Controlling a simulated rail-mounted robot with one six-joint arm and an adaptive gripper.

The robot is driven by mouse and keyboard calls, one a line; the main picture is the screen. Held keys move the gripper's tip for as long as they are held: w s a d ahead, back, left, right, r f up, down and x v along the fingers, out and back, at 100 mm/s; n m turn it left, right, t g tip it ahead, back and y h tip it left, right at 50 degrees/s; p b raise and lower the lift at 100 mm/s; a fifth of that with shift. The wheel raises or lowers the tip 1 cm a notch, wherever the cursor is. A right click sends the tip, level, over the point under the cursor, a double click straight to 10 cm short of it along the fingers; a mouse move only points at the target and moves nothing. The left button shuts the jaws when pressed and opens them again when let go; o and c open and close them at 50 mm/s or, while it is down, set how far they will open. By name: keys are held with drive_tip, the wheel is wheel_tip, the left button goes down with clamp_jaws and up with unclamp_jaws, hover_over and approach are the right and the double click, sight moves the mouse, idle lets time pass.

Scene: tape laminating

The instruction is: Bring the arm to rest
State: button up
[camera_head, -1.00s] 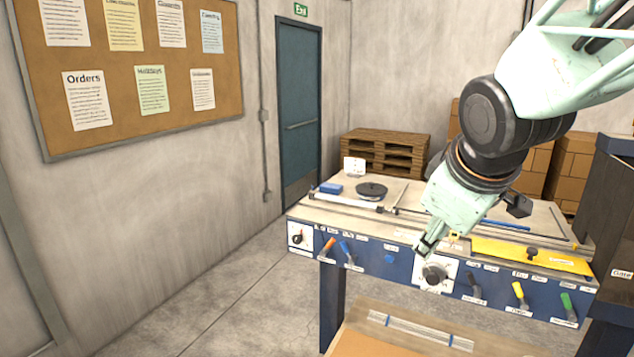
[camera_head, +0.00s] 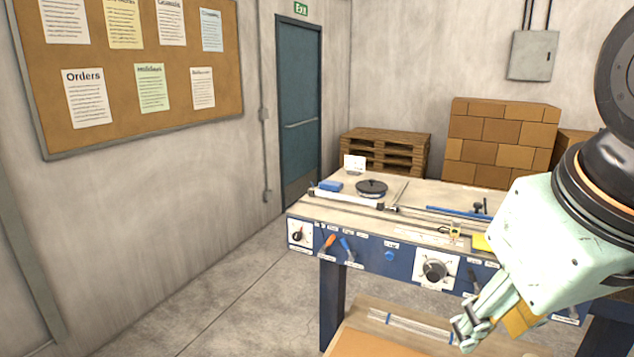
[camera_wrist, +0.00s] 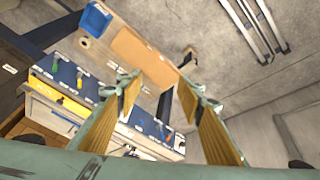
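My gripper (camera_head: 468,336) is at the lower right of the head view, in front of the laminating table (camera_head: 352,244). It is clear of the table's round knob (camera_head: 434,271). In the wrist view my gripper (camera_wrist: 160,92) shows its two yellow-padded fingers spread apart with nothing between them. My arm covers the right part of the table in the head view. The wrist view looks at the table from a tilted angle, with the yellow plate (camera_wrist: 75,107) and colored levers on its left side.
Stacked cartons (camera_head: 500,140) and wooden pallets (camera_head: 385,150) are at the back wall. The floor (camera_head: 235,300) to the left is clear.

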drive_tip(key=s+a+f+m, duration=0.1)
drive_tip(key=s, duration=0.6)
drive_tip(key=shift+a+m+g+y, duration=0.2)
drive_tip(key=shift+m+g+y, duration=0.1)
drive_tip(key=shift+m+g, duration=0.1)
drive_tip(key=shift+c, duration=0.2)
idle(0.5)
